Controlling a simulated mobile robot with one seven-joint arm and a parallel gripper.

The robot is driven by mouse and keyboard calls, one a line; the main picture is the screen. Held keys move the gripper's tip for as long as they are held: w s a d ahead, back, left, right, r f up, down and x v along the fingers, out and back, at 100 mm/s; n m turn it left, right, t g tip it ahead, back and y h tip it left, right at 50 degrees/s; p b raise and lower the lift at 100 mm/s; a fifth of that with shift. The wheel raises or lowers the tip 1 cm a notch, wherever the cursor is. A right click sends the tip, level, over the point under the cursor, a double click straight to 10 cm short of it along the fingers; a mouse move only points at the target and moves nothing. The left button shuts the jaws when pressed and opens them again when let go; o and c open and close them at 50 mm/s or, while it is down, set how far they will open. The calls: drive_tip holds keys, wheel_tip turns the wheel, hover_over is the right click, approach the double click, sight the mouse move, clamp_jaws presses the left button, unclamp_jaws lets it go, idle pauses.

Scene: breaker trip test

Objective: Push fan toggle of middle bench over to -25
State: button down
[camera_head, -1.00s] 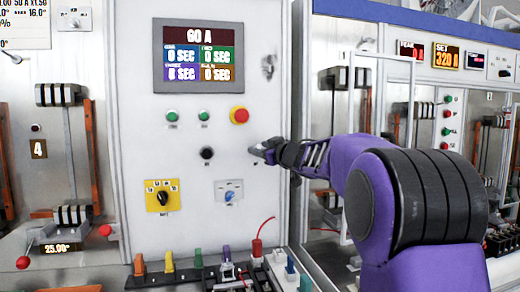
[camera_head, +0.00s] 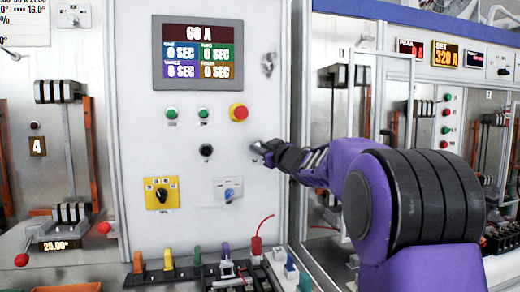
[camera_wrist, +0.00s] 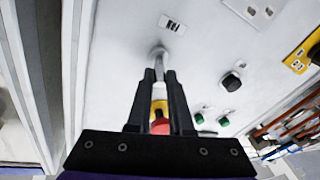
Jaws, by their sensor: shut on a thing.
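The middle bench is the white panel (camera_head: 230,55) with a screen reading 60 A. My gripper (camera_head: 262,149) is at its right side, below and right of the red button. In the wrist view my gripper (camera_wrist: 158,74) has its two dark fingers close together around a small grey metal toggle lever (camera_wrist: 158,52) standing out from the panel.
Near the gripper are a red push button (camera_head: 239,113), green buttons (camera_head: 172,113), a black knob (camera_head: 206,150), a blue knob (camera_head: 229,194) and a yellow selector (camera_head: 161,195). Coloured terminals (camera_head: 197,256) line the bench below. A glazed cabinet stands to the right.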

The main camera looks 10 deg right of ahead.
drive_tip(key=shift+w+f+n+t+y+b, duration=0.1)
drive_tip(key=shift+f+n+t+y+b, duration=0.15)
drive_tip(key=shift+f+n+t+y, duration=0.6)
drive_tip(key=shift+w+f+n+t+y+b, duration=0.1)
drive_tip(key=shift+f+n+t+y+b, duration=0.35)
drive_tip(key=shift+t+y, duration=0.8)
drive_tip(key=shift+w+f+n+t+y+b, duration=0.1)
drive_tip(key=shift+f+n+t+y, duration=0.6)
drive_tip(key=shift+t, duration=0.7)
drive_tip(key=shift+r+n, duration=0.15)
drive_tip(key=shift+n, duration=0.15)
drive_tip(key=c, duration=0.8)
unclamp_jaws()
drive_tip(key=shift+c, duration=0.2)
